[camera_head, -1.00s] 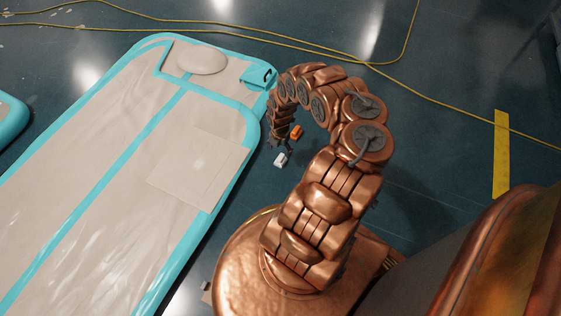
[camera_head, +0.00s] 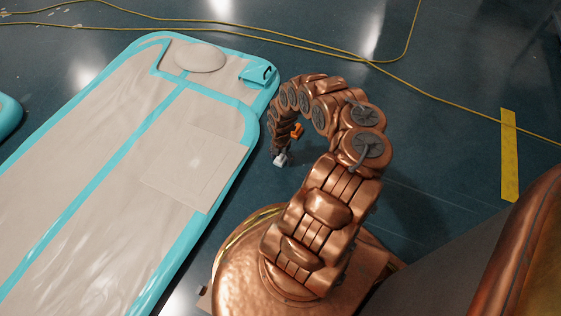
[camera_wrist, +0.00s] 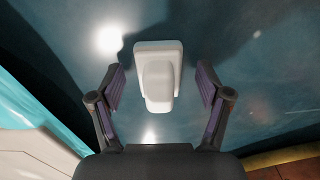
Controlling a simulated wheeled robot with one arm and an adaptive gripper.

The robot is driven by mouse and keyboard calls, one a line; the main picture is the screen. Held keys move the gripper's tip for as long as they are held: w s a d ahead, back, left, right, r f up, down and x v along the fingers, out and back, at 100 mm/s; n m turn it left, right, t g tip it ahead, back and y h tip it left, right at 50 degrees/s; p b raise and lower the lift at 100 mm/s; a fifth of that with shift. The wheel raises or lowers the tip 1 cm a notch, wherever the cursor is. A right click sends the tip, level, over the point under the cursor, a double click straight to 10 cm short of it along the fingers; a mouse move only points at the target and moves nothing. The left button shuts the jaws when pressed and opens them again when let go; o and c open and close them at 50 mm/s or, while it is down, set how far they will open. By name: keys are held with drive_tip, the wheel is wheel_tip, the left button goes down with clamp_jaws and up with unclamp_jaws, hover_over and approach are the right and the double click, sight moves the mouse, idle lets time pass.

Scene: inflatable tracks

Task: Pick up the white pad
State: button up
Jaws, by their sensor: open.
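The white pad (camera_wrist: 158,75) lies on the dark blue floor in the wrist view, a pale block with a raised, rounded middle part. It shows as a small pale shape in the head view (camera_head: 281,161), partly hidden by my gripper. My gripper (camera_wrist: 161,84) is open and empty. Its two dark fingers with purple inner pads stand on the left and right of the pad, with a gap on each side. In the head view my gripper (camera_head: 281,152) points down right over the pad. I cannot tell the exact height left between them.
A large beige inflatable track (camera_head: 110,170) with turquoise edges lies to the left, close to the pad. A small orange item (camera_head: 297,131) shows beside my arm. Yellow cable (camera_head: 300,47) crosses the floor behind. A yellow strip (camera_head: 509,155) lies at right. Floor behind is mostly clear.

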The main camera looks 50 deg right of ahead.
sight(281, 155)
drive_tip(key=c, duration=1.2)
drive_tip(key=shift+r, duration=0.2)
drive_tip(key=shift+c, duration=0.2)
wheel_tip(281, 155, up, 3)
drive_tip(key=p, duration=0.3)
drive_tip(key=shift+r+p, duration=0.4)
drive_tip(key=shift+r, duration=0.1)
drive_tip(key=s+p, duration=0.2)
drive_tip(key=s, duration=0.3)
drive_tip(key=s+p, duration=0.2)
drive_tip(key=s, duration=0.3)
drive_tip(key=s+d+p, duration=0.1)
drive_tip(key=s+p, duration=0.1)
drive_tip(key=s, duration=0.4)
drive_tip(key=shift+r, duration=0.35)
drive_tip(key=o, duration=0.5)
drive_tip(key=c, duration=0.4)
